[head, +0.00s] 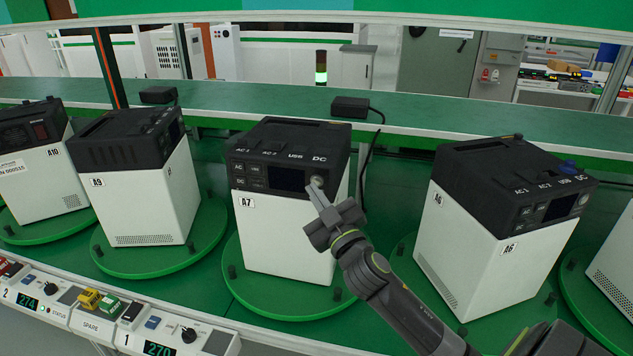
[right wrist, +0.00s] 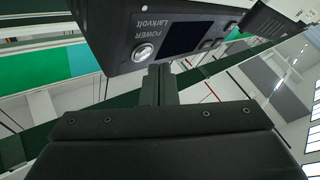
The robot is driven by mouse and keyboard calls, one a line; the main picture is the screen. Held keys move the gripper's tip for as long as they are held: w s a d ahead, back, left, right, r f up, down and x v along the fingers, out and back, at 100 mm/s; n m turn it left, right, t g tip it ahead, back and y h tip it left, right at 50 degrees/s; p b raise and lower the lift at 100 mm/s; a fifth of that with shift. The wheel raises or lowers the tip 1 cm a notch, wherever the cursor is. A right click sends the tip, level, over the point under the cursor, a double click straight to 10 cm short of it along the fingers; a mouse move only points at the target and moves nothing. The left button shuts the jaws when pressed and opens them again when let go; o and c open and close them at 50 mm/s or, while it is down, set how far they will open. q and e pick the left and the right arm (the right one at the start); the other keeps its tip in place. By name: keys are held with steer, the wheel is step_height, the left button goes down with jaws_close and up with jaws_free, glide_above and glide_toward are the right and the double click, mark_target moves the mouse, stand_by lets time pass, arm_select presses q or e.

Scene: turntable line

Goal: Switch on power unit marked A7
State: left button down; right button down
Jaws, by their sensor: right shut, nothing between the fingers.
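The power unit marked A7 (head: 284,225) stands upright on a green turntable (head: 240,286) in the middle of the head view. Its black top section faces me, and its display (head: 291,180) is dark. A round silver button (head: 317,181) sits right of the display. It also shows in the right wrist view (right wrist: 143,52), beside the word POWER. My right gripper (head: 318,193) is shut and empty, its tips close to the button. In the right wrist view the fingertips (right wrist: 160,70) lie just beside the button; I cannot tell whether they touch the panel. My left gripper is not in view.
Units A9 (head: 145,205) and A10 (head: 45,180) stand on turntables to the left, and A6 (head: 480,240) to the right. A control strip (head: 90,315) with switches runs along the front left. Black adapters (head: 350,106) lie on the green ledge behind.

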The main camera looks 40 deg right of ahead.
steer(key=shift+d, duration=0.1)
stand_by(0.5)
steer(key=shift+w+d, duration=0.25)
steer(key=shift+w, duration=0.05)
steer(key=shift+w+d+b, duration=0.2)
steer(key=shift+d+b, duration=0.05)
steer(key=shift+b, duration=0.2)
stand_by(0.4)
steer(key=shift+s+a, duration=0.5)
steer(key=shift+a, duration=0.1)
steer(key=shift+p, duration=0.3)
steer(key=s+a+p, duration=0.2)
steer(key=s+a, duration=0.1)
steer(key=shift+s+a, duration=0.15)
steer(key=shift+a, duration=0.25)
stand_by(0.8)
